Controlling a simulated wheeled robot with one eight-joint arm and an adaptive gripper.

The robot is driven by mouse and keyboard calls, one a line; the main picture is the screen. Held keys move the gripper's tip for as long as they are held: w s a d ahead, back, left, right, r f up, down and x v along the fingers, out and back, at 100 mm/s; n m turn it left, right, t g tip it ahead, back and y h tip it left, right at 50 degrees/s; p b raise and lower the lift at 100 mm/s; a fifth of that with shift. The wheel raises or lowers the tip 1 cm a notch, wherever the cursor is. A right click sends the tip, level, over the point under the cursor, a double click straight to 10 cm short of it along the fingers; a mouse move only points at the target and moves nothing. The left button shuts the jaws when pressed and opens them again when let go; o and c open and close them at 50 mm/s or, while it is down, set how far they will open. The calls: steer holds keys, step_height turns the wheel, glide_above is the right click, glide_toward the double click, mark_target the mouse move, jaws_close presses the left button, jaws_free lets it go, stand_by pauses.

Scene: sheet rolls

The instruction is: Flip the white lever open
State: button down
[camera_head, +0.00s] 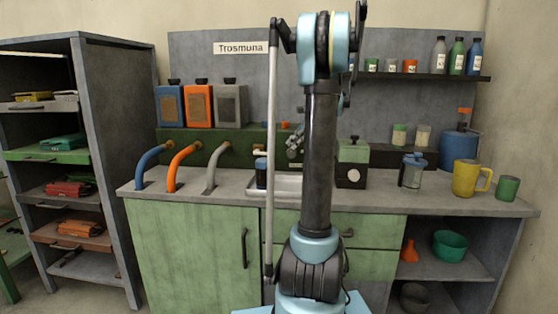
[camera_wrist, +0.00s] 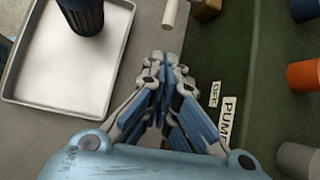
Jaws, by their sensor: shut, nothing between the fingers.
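A short white rod, which looks like the white lever (camera_wrist: 171,14), shows at the top of the wrist view beside a brown block (camera_wrist: 207,9). Its far end is cut off by the frame edge. In the head view a small pale piece (camera_head: 259,152) at the front of the green housing may be the same lever. My gripper (camera_wrist: 164,62) is shut and empty, apart from the rod, with its tips pointing towards that side. In the head view my gripper (camera_head: 294,146) is in front of the green housing (camera_head: 235,150), partly hidden by my arm.
A white tray (camera_wrist: 92,106) with a dark blue ribbed cup (camera_wrist: 82,15) lies beside the gripper. An "OFF" label (camera_wrist: 215,94) and "PUMP" label (camera_wrist: 229,118) are on the green surface. An orange cylinder (camera_wrist: 303,76) stands at right. A green box (camera_head: 352,165) stands right of my arm.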

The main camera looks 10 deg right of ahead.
steer(key=shift+w, duration=0.15)
steer(key=x, duration=1)
stand_by(0.5)
steer(key=shift+d+r, duration=0.15)
steer(key=shift+d, duration=0.1)
steer(key=shift+a+r+h, duration=0.1)
steer(key=shift+r+h, duration=0.05)
steer(key=shift+h, duration=0.15)
